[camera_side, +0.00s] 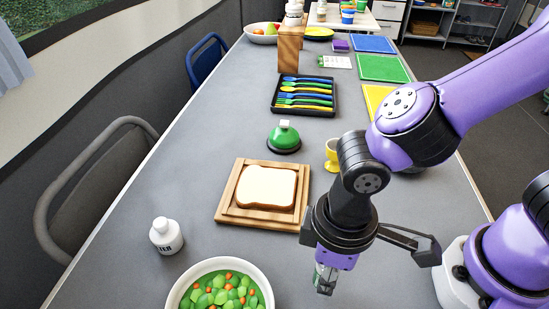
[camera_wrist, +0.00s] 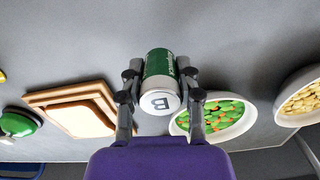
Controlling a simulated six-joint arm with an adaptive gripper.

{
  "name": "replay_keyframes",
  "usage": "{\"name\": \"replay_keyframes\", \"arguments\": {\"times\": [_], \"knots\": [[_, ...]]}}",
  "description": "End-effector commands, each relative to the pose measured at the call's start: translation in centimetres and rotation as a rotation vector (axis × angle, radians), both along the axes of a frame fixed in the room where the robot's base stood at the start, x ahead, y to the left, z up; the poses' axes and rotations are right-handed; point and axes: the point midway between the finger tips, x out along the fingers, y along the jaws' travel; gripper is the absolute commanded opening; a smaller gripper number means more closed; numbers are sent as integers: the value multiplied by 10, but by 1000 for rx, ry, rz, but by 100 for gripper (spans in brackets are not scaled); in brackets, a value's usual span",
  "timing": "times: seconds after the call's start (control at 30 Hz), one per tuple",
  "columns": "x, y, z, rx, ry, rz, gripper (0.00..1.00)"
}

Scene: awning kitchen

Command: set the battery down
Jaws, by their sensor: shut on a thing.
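In the side view my gripper (camera_side: 326,281) points down at the right front of the table, right of the salad bowl. The battery (camera_side: 321,270) shows there only in part, mostly hidden by the fingers. I cannot tell whether its lower end touches the table.
A white bowl of salad (camera_side: 177,297) stands left of my gripper. A wooden board (camera_side: 228,212) with a bread slice (camera_side: 266,187) lies behind it. A white bottle (camera_side: 166,237), a green bell-shaped thing (camera_side: 284,138) and a yellow cup (camera_side: 332,152) stand nearby. Bare table (camera_side: 285,252) lies between board and bowl.

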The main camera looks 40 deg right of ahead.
Motion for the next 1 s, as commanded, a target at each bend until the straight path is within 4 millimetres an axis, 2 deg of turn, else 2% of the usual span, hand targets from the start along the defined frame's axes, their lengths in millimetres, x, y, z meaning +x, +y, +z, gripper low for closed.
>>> {"name": "replay_keyframes", "arguments": {"times": [0.1, 0.2, 0.6, 0.63, 0.67, 1.0], "knots": [[0, -1, -20, -5, 4, -1, 0], [0, -1, -31, -3, 2, -1, 0], [0, -1, -36, -1, 1, -1, 0], [0, 0, -35, 0, 0, -1, 54], [0, 0, -35, 0, 0, -1, 68], [0, 0, -35, 0, 0, -1, 68]]}}
